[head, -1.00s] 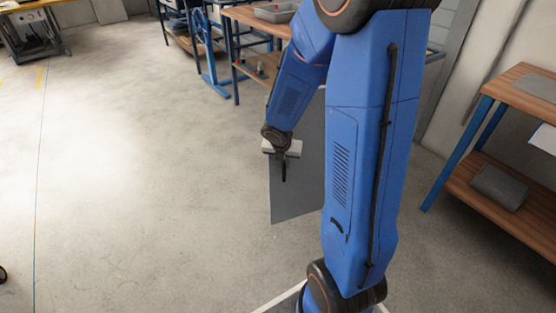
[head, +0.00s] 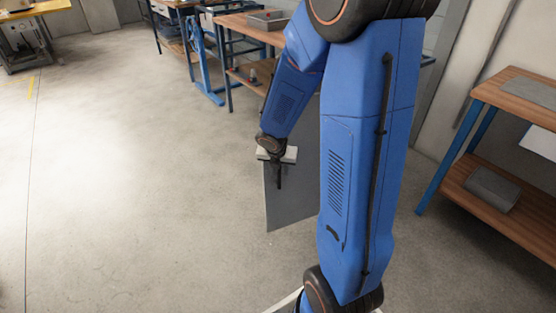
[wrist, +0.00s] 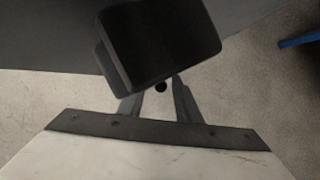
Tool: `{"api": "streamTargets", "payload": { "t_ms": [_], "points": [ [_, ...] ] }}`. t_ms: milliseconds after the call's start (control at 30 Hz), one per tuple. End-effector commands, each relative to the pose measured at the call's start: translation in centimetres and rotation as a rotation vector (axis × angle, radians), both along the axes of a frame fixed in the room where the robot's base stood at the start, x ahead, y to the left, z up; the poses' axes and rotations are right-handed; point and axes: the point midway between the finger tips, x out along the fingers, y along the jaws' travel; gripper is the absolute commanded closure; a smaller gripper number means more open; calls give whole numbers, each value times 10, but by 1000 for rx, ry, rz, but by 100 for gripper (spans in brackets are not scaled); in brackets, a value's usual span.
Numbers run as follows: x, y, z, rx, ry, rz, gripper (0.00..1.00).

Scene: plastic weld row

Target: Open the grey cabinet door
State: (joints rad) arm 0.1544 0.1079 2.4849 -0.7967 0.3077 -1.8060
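The grey cabinet door (head: 292,203) is a flat upright panel near the middle of the head view, partly behind my arm. It also fills the upper part of the wrist view (wrist: 45,45). A dark block (wrist: 160,45), which looks like its handle, sits in front of the panel in the wrist view. My gripper (head: 279,178) is at the door's left part in the head view. In the wrist view its two fingers (wrist: 158,98) run up to the block, which hides their tips. Whether they are closed on it cannot be told. The cabinet body is hidden by my arm.
A wooden bench with blue legs (head: 490,195) stands at the right, holding a grey bin (head: 492,188) on its lower shelf. Further workbenches (head: 250,25) stand at the back. The concrete floor (head: 130,190) to the left is clear.

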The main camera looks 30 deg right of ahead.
Motion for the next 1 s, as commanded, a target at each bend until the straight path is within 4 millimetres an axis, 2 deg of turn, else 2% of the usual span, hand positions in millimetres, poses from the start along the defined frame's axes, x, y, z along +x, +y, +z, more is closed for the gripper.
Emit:
{"api": "streamTargets", "payload": {
  "t_ms": [433,1000],
  "points": [
    [-16,15,53,1,-2,0,69],
    [-40,38,133,1,-4,0,69]
  ]
}}
